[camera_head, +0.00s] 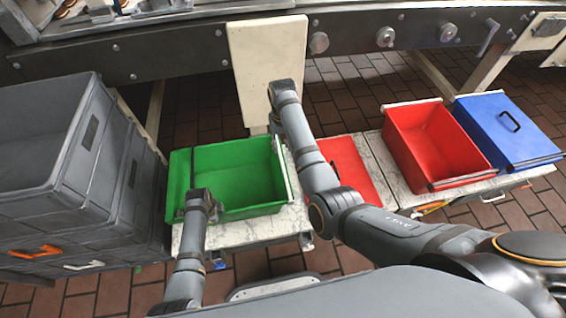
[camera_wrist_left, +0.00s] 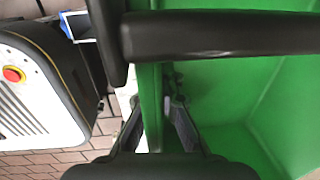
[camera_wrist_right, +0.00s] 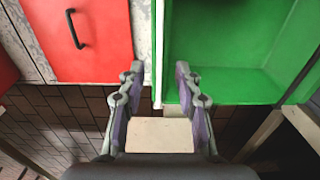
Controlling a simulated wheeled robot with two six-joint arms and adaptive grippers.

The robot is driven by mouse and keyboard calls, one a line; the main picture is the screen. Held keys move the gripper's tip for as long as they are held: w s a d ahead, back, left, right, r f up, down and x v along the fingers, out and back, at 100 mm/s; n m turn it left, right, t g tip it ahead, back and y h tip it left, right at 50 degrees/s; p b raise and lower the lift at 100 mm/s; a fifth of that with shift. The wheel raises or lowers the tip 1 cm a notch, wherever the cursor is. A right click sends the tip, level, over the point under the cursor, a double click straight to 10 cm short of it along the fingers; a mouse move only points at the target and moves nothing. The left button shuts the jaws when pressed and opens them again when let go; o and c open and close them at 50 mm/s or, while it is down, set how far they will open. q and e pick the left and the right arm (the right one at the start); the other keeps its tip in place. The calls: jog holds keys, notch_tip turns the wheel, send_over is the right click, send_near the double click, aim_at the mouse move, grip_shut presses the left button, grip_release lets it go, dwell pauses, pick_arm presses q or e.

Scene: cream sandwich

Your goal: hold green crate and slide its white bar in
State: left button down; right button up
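The green crate (camera_head: 225,172) sits open and empty on a light, marbled slab. Its white bar (camera_head: 282,168) runs along the crate's right edge. My left gripper (camera_head: 202,203) is at the front left wall. In the left wrist view its fingers (camera_wrist_left: 155,100) lie on both sides of the green wall (camera_wrist_left: 151,82) and appear closed on it. My right gripper points down behind its wrist by the far right corner. In the right wrist view its fingers (camera_wrist_right: 158,80) are open, with the white bar's end (camera_wrist_right: 158,62) between them in the picture; contact cannot be told.
A red lid (camera_head: 350,165), a red crate (camera_head: 430,145) and a blue lidded crate (camera_head: 508,130) stand to the right. Stacked grey crates (camera_head: 60,150) stand close on the left. A cream panel (camera_head: 268,60) hangs just beyond the green crate.

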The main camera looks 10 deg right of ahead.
aim_at(283, 166)
notch_tip(283, 166, down, 11)
dwell(0.3)
jog(key=shift+c, duration=0.3)
grip_shut()
